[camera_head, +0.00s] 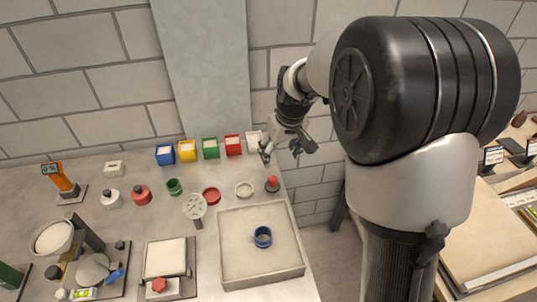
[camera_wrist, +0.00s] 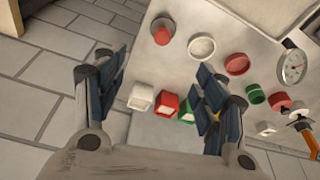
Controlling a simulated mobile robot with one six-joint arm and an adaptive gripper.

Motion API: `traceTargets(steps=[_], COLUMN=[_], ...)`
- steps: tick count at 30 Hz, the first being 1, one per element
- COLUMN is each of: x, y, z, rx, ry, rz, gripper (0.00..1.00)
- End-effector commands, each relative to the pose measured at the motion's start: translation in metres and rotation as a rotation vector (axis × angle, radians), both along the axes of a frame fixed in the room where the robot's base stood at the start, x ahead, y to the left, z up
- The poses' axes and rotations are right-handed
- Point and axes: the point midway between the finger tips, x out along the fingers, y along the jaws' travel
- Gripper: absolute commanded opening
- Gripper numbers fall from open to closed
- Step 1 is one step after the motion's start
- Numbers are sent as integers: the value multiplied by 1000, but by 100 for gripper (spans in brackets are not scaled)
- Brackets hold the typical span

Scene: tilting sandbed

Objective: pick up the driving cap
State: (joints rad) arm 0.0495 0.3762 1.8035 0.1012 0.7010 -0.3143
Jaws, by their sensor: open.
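No label marks the driving cap, so I cannot tell it for certain. A small red-topped piece with a dark grey base (camera_head: 272,184) stands at the bench's right edge, just outside the tray's back right corner. It also shows at the top of the wrist view as a red cylinder on a round grey base (camera_wrist: 162,33). My gripper (camera_head: 284,155) is open and empty, above and behind this piece, clear of it. In the wrist view my spread fingers (camera_wrist: 160,78) have nothing between them. A blue ring (camera_head: 263,238) stands on the sand in the tray (camera_head: 228,284).
Several coloured boxes (camera_head: 210,148) line the bench's back. Nearby are a white ring dish (camera_head: 244,189), a red dish (camera_head: 211,195) and a round dial (camera_head: 194,206). Two knobbed pieces, white (camera_head: 110,198) and red (camera_head: 141,195), stand further left. The floor is open right of the bench.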

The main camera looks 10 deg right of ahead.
Motion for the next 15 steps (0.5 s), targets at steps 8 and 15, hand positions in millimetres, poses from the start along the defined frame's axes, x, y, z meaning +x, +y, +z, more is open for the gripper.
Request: traceTargets(steps=[8, 15], x=[12, 25], y=[2, 5], z=[-51, -99], rx=[1, 0], ry=[5, 4], rz=[1, 0], gripper=[65, 65])
